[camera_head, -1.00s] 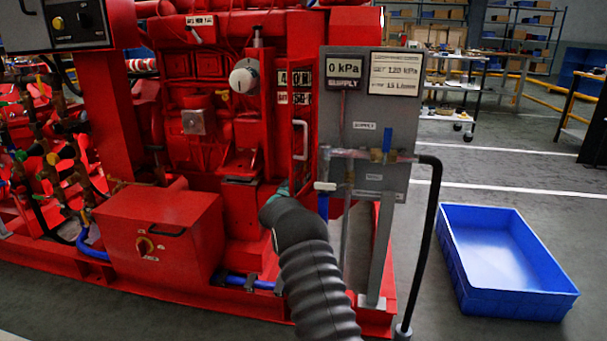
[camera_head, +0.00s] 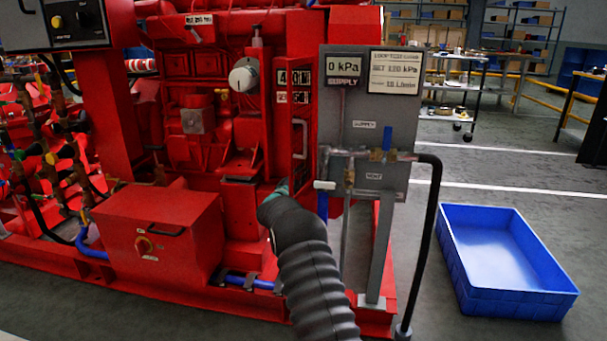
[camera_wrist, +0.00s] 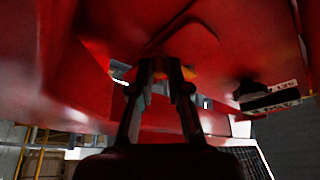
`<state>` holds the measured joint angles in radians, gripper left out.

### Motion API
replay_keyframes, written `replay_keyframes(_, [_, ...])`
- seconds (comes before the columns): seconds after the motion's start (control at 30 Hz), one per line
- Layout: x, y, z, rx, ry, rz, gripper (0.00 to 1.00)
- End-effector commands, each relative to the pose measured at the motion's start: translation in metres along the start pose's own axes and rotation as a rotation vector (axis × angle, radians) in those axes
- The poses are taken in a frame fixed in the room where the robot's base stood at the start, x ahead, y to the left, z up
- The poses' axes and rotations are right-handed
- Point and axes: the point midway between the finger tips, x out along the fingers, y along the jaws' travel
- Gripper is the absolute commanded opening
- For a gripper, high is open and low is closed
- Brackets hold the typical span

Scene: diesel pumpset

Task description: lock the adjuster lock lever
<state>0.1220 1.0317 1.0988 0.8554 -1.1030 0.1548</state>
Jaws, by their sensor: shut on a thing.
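In the wrist view my gripper (camera_wrist: 160,75) reaches in under a red part of the pumpset (camera_wrist: 90,70). Its two dark fingers close in toward each other at the tips. The adjuster lock lever between them is mostly hidden by the fingers, and its angle cannot be told. A small orange-yellow patch shows just behind the tips. In the head view my dark ribbed arm reaches the lower right of the red engine (camera_head: 215,130), beside the gauge board. The fingertips and the lever are hidden there.
The grey gauge board (camera_head: 365,125) with a 0 kPa display stands close right of my arm, with pipes, a valve and a black hose (camera_head: 432,220). A red box (camera_head: 160,240) is at left. A blue bin (camera_head: 505,260) lies on the floor at right, with clear floor behind it.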

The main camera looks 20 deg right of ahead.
Motion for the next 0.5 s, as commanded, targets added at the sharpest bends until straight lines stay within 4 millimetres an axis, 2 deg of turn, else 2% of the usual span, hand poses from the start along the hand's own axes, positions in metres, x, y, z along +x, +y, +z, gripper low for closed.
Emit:
replay_keyframes(0.27, [-0.004,-0.004,0.006,0.077,-0.004,0.030,0.00])
replay_keyframes(0.5, [-0.006,-0.014,0.012,0.249,-0.004,0.100,0.00])
